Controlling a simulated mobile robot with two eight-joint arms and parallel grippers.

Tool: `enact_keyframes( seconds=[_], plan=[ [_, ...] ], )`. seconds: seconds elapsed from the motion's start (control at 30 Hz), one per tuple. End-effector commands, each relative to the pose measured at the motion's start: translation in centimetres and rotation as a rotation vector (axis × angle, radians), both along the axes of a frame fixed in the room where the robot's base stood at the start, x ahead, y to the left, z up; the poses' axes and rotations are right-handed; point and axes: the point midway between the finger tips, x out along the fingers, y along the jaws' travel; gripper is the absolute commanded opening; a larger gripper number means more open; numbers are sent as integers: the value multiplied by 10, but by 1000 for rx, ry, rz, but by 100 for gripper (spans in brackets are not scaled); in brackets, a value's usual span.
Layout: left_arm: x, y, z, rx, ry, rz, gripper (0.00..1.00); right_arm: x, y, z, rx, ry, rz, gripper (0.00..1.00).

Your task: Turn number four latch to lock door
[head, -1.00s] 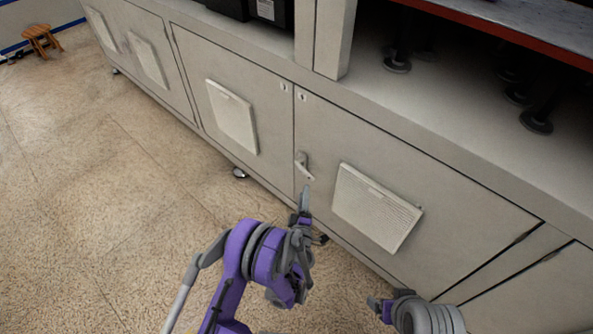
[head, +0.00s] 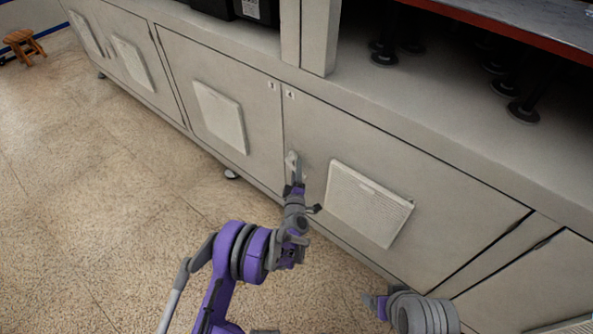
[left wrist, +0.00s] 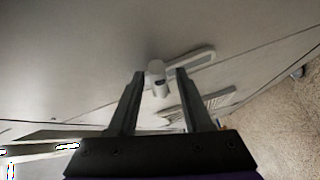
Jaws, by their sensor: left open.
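The number four door (head: 460,185) is the grey panel right of the seam, with a small "4" label (head: 291,95) at its top left corner. Its light grey latch (head: 290,158) sits near the door's left edge, partly hidden by my gripper. My left gripper (head: 296,168) is open at the latch. In the left wrist view, the latch's round hub (left wrist: 156,76) shows between the two fingertips, and its slotted handle (left wrist: 192,61) extends to the right past the right finger. I cannot tell whether the fingers touch it.
A louvred vent cover (head: 368,204) stands out from the door just right of the latch. The number three door (head: 262,140) is to the left with its own vent cover (head: 220,117). The speckled floor (head: 110,200) is open at left. A wooden stool (head: 22,45) stands far off.

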Motion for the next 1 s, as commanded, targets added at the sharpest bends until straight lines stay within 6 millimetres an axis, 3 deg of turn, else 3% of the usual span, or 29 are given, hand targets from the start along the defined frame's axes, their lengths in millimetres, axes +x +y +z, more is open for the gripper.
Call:
enact_keyframes(
  seconds=[0.03, 0.3, 1.0],
  plan=[
    [0, 0, 0, 0, 0, 0, 44, 0, 0, 0, 0, 0, 0, 79],
    [0, 0, 0, 0, 0, 0, 0, 0, 0, 0, 0, 0, 0, 79],
    [0, 0, 0, 0, 0, -1, 0, 0, 0, 0, 0, 0, 0, 79]
  ],
)
